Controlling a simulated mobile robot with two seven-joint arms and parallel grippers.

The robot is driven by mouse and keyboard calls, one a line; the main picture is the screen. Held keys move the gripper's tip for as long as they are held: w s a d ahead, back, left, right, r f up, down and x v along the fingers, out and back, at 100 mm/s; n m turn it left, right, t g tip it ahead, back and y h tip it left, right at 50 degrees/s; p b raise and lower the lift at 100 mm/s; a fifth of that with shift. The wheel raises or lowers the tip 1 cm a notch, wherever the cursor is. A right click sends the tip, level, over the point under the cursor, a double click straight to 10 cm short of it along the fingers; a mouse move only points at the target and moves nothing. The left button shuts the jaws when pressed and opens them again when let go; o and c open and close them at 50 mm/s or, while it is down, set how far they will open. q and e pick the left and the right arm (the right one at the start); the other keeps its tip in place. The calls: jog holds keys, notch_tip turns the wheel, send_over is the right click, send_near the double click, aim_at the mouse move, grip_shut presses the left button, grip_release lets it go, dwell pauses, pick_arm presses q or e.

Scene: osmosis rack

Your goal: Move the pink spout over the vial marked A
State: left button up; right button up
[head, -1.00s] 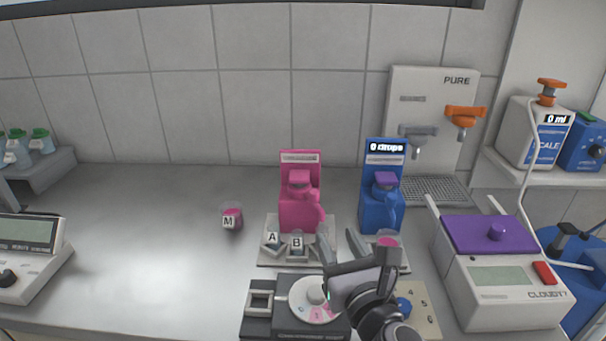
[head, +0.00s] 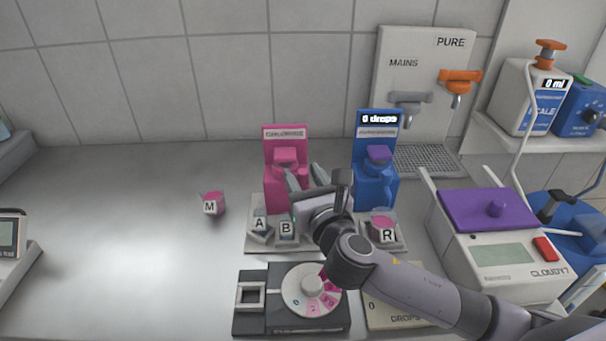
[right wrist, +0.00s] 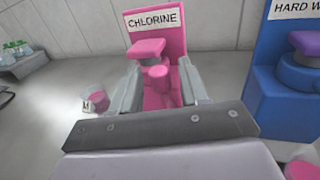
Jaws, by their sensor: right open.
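The pink dispenser (head: 270,193) stands behind the vials marked A (head: 260,222) and B (head: 287,229), with A on the left. In the head view its spout is mostly hidden by my right gripper (head: 304,178). In the right wrist view, labelled CHLORINE (right wrist: 153,21), the dispenser shows its pink spout (right wrist: 158,73) pointing towards the camera. The open fingers of my right gripper (right wrist: 160,82) lie to either side of the spout, apparently with gaps. My left gripper is not in view.
The blue dispenser (head: 373,190) stands close on the right, with a vial marked R (head: 386,230) before it. A dial box (head: 265,310) is in front. A pink-filled vial M (head: 213,203) stands left, where the counter is clear.

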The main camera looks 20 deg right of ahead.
jog(key=shift+w, duration=0.35)
grip_shut()
